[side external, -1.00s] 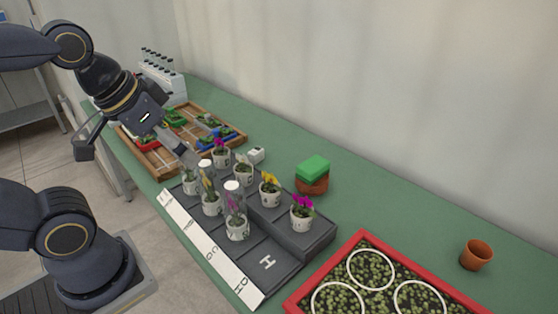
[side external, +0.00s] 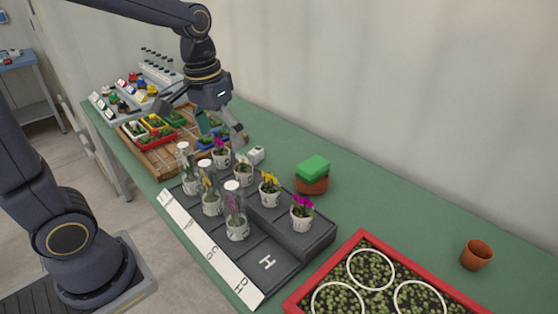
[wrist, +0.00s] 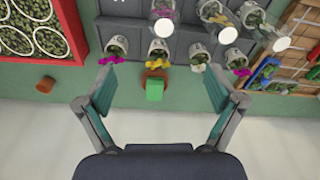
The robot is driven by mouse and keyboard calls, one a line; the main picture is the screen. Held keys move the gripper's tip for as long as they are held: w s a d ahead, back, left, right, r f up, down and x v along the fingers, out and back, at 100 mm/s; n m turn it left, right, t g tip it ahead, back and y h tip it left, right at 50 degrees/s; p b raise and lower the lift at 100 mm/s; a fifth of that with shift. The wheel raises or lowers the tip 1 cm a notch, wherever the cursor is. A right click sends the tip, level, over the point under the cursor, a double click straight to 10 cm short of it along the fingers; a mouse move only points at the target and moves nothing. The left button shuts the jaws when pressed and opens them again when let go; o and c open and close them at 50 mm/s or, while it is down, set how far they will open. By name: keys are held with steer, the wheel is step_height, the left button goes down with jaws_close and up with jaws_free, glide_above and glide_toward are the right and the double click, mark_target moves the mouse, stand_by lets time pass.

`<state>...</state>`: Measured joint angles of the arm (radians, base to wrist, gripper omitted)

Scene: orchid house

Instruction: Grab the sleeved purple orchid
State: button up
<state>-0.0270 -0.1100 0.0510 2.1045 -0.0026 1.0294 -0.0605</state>
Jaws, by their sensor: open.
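The sleeved purple orchid (side external: 236,203) stands upright in a white pot in the front row of the dark stepped rack, inside a clear sleeve with a white top. In the wrist view the sleeved purple orchid (wrist: 162,12) is at the top edge, partly cut off. My gripper (side external: 220,130) is open and empty, above the far end of the rack and apart from this orchid. In the wrist view my gripper (wrist: 160,92) has its fingers wide apart, with a green block on a terracotta pot (wrist: 154,88) showing between them.
Sleeved yellow (side external: 208,185) and white (side external: 188,170) orchids share the front row. Unsleeved purple (side external: 302,205), yellow (side external: 268,186), white (side external: 243,166) and another purple (side external: 221,150) orchid stand behind. A red-rimmed tray (side external: 362,236) is at right. Green bench beyond is mostly clear.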

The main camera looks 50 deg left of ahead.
mark_target(230, 186)
steer(key=shift+g, duration=0.7)
steer(key=f, duration=0.9)
steer(key=w+f, duration=0.1)
steer(key=f, duration=0.4)
steer(key=shift+a+f, duration=0.25)
steer(key=shift+a, duration=0.05)
steer(key=shift+w+f, duration=0.15)
steer(key=shift+f, duration=1.35)
steer(key=shift+w+f, duration=0.1)
steer(key=shift+f, duration=1.4)
steer(key=c, duration=1.8)
